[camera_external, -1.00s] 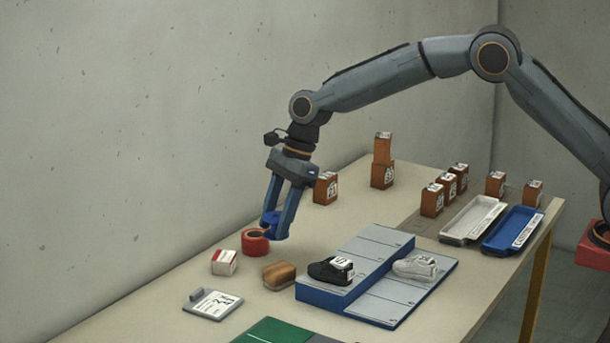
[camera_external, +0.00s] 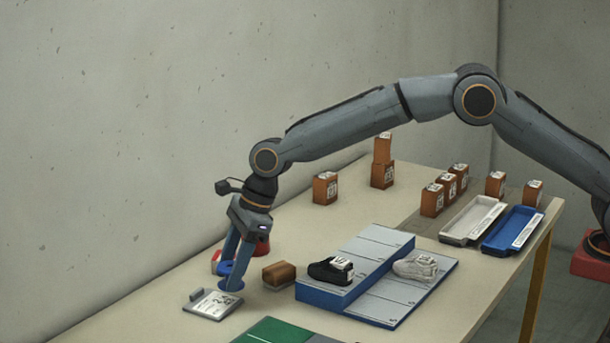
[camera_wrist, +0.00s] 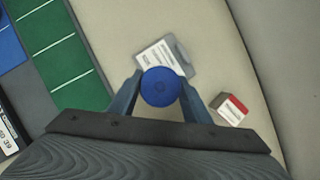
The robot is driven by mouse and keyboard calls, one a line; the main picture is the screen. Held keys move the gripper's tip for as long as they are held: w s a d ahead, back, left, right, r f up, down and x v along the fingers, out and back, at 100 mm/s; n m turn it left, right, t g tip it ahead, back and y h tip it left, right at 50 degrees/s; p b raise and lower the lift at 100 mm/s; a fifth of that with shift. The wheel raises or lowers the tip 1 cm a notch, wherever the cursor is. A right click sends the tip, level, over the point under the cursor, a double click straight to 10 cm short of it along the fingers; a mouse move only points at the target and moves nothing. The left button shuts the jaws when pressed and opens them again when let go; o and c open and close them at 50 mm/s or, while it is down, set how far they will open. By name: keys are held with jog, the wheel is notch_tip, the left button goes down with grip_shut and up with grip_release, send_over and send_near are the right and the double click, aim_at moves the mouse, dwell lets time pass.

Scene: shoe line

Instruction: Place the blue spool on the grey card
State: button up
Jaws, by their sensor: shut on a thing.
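The blue spool (camera_wrist: 161,87) is between the two fingers of my gripper (camera_wrist: 161,92), which is shut on it. In the external view the spool (camera_external: 226,267) shows partly behind a finger of my gripper (camera_external: 229,277), just behind the card. The grey card (camera_external: 213,304) lies on the table as a clipboard-like board with a white printed label. In the wrist view the card (camera_wrist: 184,55) lies beyond the spool and is partly hidden by it. I cannot tell the exact height of the spool above the table.
A red spool (camera_external: 262,248) stands behind my gripper. A red and white box (camera_wrist: 232,107) is right of my gripper in the wrist view. A wooden-topped brush (camera_external: 279,274) and a blue stepped rack (camera_external: 335,290) with shoes are to the right. A green mat (camera_external: 272,332) lies in front.

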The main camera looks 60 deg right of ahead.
jog(key=shift+f+p, duration=0.3)
jog(key=shift+f, duration=1.5)
jog(key=shift+f, duration=0.15)
jog(key=o, duration=1.1)
jog(key=shift+c, duration=0.2)
jog(key=b+v, duration=0.2)
jog(key=v, duration=1)
jog(key=shift+d, duration=0.1)
